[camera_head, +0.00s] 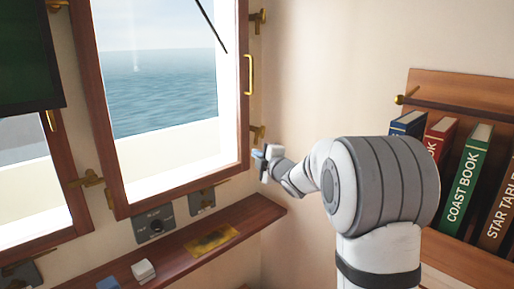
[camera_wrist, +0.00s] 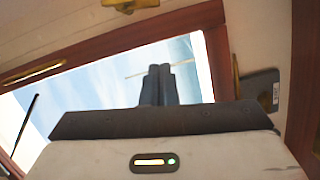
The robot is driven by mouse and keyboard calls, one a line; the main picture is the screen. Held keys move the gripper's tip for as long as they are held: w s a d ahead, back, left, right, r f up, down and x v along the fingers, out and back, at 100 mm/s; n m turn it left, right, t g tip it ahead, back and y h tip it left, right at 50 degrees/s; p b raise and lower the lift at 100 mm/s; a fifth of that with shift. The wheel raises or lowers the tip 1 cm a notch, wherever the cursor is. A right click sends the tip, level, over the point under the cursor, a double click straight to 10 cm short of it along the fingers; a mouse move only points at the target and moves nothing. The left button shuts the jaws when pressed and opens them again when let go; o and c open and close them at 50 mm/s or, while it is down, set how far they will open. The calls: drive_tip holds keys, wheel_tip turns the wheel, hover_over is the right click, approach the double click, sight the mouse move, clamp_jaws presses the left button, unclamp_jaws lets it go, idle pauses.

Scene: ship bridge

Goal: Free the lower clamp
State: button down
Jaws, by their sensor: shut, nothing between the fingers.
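The wooden-framed window (camera_head: 245,95) has a brass handle (camera_head: 250,75) on its right side. The brass lower clamp (camera_head: 258,132) sits on the wall at the frame's lower right edge. A matching upper clamp (camera_head: 258,18) is near the top right. My gripper (camera_head: 258,156) is just below the lower clamp, near the window's lower right corner. In the wrist view its dark fingers (camera_wrist: 157,85) are together and empty, in front of the window glass. A brass fitting, probably the lower clamp (camera_wrist: 130,4), shows at the top edge, cut off. I cannot tell whether gripper and clamp touch.
A wooden shelf (camera_head: 262,214) runs below the window, with a brass plate (camera_head: 210,241) and a white block (camera_head: 143,271) on it. Dark switch plates (camera_head: 154,224) are on the wall above it. A bookshelf (camera_head: 455,92) stands at the right.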

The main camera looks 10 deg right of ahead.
sight(249, 144)
drive_tip(key=p+x, duration=0.2)
drive_tip(key=x, duration=0.6)
drive_tip(key=shift+w, duration=0.1)
drive_tip(key=w+d+p, duration=0.1)
drive_tip(key=w+d+f+p, duration=0.1)
drive_tip(key=w, duration=0.1)
drive_tip(key=shift+d, duration=0.4)
